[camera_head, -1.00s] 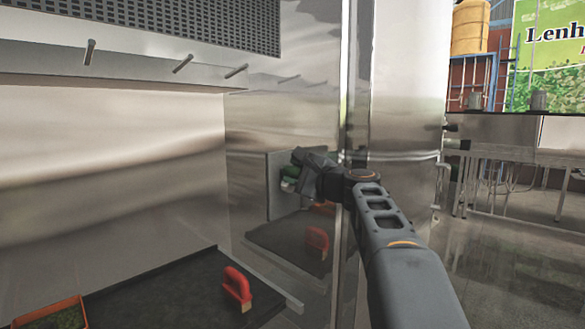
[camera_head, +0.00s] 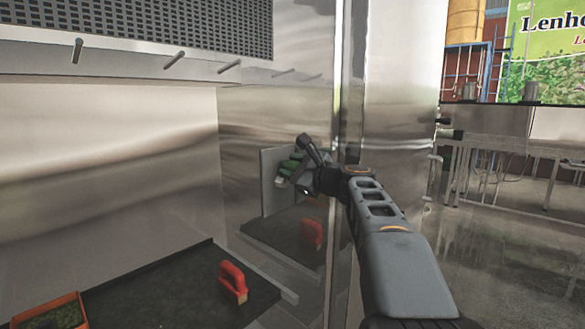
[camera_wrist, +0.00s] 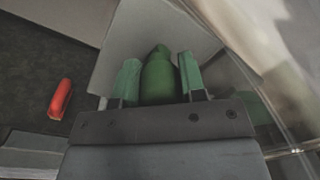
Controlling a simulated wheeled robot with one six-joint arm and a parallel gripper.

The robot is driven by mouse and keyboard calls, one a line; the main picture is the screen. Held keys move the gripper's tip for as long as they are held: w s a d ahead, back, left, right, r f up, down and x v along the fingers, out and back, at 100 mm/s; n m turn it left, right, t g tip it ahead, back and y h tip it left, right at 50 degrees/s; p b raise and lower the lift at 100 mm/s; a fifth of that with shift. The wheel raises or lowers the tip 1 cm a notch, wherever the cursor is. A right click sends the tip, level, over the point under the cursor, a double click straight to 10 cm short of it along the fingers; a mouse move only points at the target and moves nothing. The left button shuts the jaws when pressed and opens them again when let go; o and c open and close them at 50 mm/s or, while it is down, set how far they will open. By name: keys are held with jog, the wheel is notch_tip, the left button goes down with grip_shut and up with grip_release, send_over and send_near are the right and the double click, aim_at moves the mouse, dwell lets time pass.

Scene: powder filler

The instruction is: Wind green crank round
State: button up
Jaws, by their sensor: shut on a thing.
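The green crank's rounded grip (camera_wrist: 158,80) stands between the two green-padded fingers of my gripper (camera_wrist: 159,84) in the wrist view. The fingers are closed around it, one on each side. In the head view my gripper (camera_head: 288,172) is at the grey plate (camera_head: 268,190) on the steel side wall, with green showing at its tip. There I cannot tell the crank from the finger pads. The crank's arm and pivot are hidden.
A red-handled brush (camera_head: 233,281) lies on a dark tray (camera_head: 180,290) below. An orange-edged box (camera_head: 52,310) sits at the lower left. A steel post (camera_head: 345,120) stands close by my arm. Metal pegs (camera_head: 174,60) stick out above.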

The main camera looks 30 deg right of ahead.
jog(key=o, duration=0.9)
jog(key=shift+b+v, duration=1.15)
jog(key=shift+v, duration=5.8)
jog(key=shift+w+a, duration=0.1)
